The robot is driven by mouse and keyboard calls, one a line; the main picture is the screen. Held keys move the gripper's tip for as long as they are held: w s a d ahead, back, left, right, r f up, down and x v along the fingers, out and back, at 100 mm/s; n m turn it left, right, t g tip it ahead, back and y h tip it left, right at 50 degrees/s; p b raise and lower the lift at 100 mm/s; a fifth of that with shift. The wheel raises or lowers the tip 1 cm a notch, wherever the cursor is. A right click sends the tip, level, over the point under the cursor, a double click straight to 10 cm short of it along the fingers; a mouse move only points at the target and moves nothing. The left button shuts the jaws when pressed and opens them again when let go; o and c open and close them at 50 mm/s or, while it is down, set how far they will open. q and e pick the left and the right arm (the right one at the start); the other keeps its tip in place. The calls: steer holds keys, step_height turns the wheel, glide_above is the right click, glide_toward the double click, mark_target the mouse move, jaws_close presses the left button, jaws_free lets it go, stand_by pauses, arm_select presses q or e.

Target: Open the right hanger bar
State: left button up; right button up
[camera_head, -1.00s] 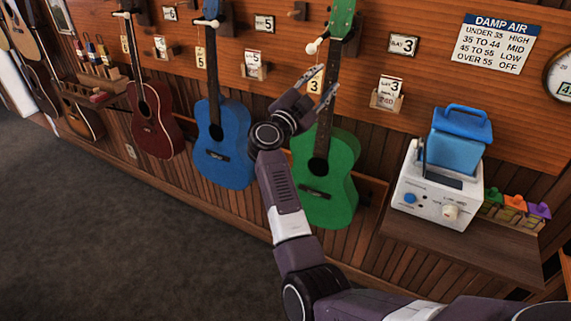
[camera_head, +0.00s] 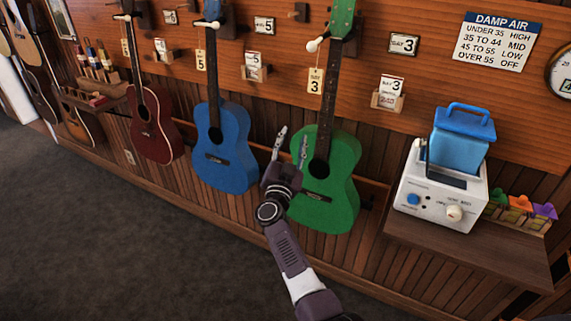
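The right hanger bar (camera_head: 314,45) is a short bar with a white rounded tip, high on the wall at the neck of the green ukulele (camera_head: 340,177). Its tip points down-left and stands out beside the left edge of the neck; whether it still crosses the neck I cannot tell. The green ukulele hangs upright. My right gripper (camera_head: 291,144) is open and empty, fingers pointing up, well below the bar and in front of the green body's left edge. My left gripper is not in view.
A blue ukulele (camera_head: 222,147) and a dark red one (camera_head: 155,128) hang to the left. A tag (camera_head: 315,82) marked 3 hangs below the bar. At right, a white device (camera_head: 440,196) with a blue tank (camera_head: 458,140) stands on a wooden shelf (camera_head: 470,255).

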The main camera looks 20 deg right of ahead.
step_height(320, 180, down, 7)
steer(key=a+n+y, duration=0.2)
steer(key=shift+s+a+n+t+y+b, duration=0.2)
steer(key=shift+n+t+y+b, duration=0.1)
steer(key=shift+t+b, duration=0.1)
steer(key=shift+r, duration=0.1)
steer(key=shift+c, duration=0.5)
